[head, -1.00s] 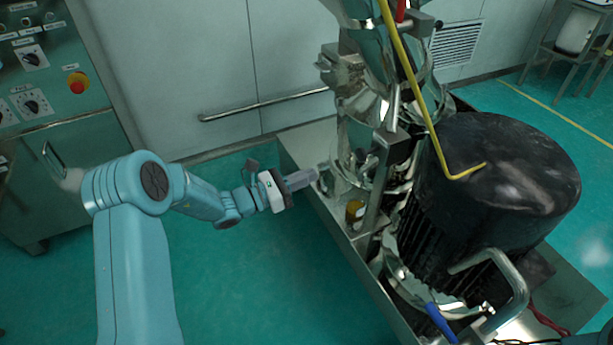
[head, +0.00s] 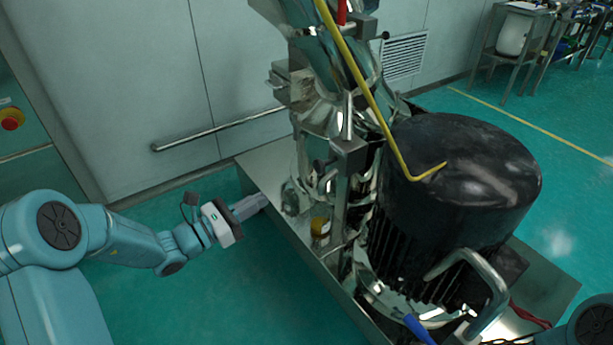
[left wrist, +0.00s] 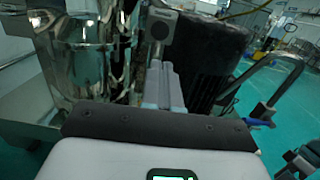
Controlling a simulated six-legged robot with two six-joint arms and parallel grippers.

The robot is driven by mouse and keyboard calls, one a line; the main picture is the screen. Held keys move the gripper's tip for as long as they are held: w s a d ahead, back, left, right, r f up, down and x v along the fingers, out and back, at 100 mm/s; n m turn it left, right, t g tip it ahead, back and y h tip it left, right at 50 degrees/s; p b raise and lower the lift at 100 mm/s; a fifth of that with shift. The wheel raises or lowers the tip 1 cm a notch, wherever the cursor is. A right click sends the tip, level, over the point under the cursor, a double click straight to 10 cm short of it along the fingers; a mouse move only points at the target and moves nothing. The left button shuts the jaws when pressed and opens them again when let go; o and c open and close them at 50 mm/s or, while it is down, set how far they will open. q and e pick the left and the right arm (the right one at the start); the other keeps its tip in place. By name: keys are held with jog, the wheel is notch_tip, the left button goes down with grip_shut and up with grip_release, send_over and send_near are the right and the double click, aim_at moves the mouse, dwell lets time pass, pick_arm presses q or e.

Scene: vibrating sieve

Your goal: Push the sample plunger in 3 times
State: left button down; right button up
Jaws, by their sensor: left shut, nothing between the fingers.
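The steel sieve machine (head: 330,110) stands in the middle of the head view. A small dark-tipped fitting (head: 320,172) on its side, above an amber-coloured part (head: 320,228), may be the sample plunger; I cannot tell for certain. My left gripper (head: 264,199) is shut and empty, to the left of this fitting, with a visible gap. In the left wrist view its fingers (left wrist: 161,72) point toward a grey block with a dark round face (left wrist: 162,26). The fingers hide part of what lies beyond.
A large black motor-like drum (head: 462,175) stands right of the steel column, with a bent yellow rod (head: 365,85) in front of it. A bent metal handle (head: 485,270) sticks out below. A wall rail (head: 220,130) runs behind. Green floor is clear at the left.

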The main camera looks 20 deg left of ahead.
aim_at(317, 169)
pick_arm(q)
jog(key=shift+w, duration=0.1)
jog(key=x, duration=1.3)
jog(key=shift+w+d+r, duration=0.15)
jog(key=shift+w+d, duration=0.1)
jog(key=b+x, duration=0.1)
jog(key=x, duration=0.1)
jog(key=shift+w+d, duration=0.2)
